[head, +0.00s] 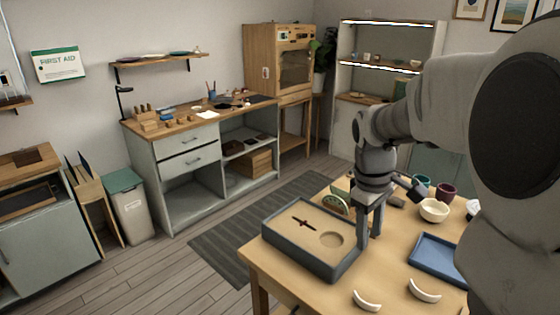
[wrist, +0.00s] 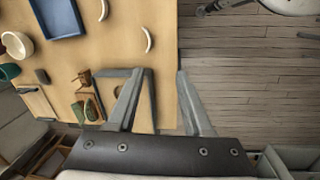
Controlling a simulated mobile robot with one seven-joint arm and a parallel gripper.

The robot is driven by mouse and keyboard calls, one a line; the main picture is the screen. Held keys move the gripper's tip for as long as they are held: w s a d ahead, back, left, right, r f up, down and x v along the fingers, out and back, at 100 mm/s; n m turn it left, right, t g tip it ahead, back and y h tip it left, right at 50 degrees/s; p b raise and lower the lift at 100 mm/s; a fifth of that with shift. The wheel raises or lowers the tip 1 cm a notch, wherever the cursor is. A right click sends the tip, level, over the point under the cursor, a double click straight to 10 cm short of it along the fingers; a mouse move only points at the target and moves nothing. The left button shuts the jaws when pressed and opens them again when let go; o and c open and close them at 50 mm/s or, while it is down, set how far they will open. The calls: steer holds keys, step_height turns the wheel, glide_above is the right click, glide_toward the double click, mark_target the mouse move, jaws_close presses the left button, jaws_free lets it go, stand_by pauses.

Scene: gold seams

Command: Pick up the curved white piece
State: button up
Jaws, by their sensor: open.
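Two curved white pieces lie on the wooden table near its front edge. One curved white piece (head: 367,301) is nearer the table corner; it also shows in the wrist view (wrist: 149,40). The other curved white piece (head: 425,291) lies to its right, near the blue tray, and shows in the wrist view (wrist: 103,10). I cannot tell which one the task means. My gripper (head: 370,233) points down above the right side of the grey sand-filled box, apart from both pieces. In the wrist view my gripper (wrist: 160,74) is open, with nothing between its fingers.
The grey box (head: 308,257) stands left of the pieces. A blue tray (head: 437,262), cream bowl (head: 434,211), teal cup (head: 421,181) and maroon cup (head: 446,190) stand to the right and behind. Bare table (head: 330,292) surrounds the pieces.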

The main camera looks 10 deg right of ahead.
steer(key=w+d+f+n, duration=0.1)
steer(key=w+d+f, duration=0.15)
steer(key=d, duration=0.35)
steer(key=w+d+f+n, duration=0.1)
steer(key=d+f, duration=0.2)
steer(key=d, duration=0.3)
steer(key=n+y+b, duration=0.1)
steer(key=y+b, duration=0.1)
glide_above(424, 293)
step_height(424, 293, down, 19)
steer(key=shift+r, duration=0.2)
steer(key=shift+w+f, duration=0.15)
steer(key=shift+f, duration=2.85)
jaws_close()
